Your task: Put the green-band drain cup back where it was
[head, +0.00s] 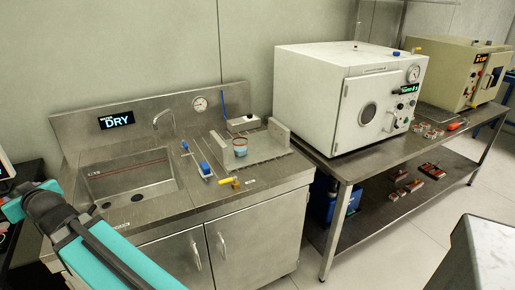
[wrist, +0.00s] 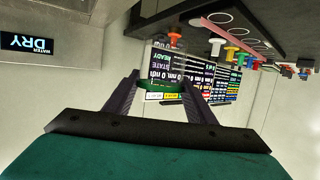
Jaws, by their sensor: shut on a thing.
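My gripper (wrist: 160,88) is shut on a clear cup with a green band, the green-band drain cup (wrist: 158,84), in the wrist view. The dark fingers press on both sides of the band. The wrist picture is turned over, with the DRY sign upside down. In the head view only my teal and black arm shows at lower left; the gripper and the held cup are not visible there. The place the cup came from cannot be made out.
A dark rack (wrist: 225,22) with several coloured pieces and a lit text screen (wrist: 215,85) lie beyond the cup.

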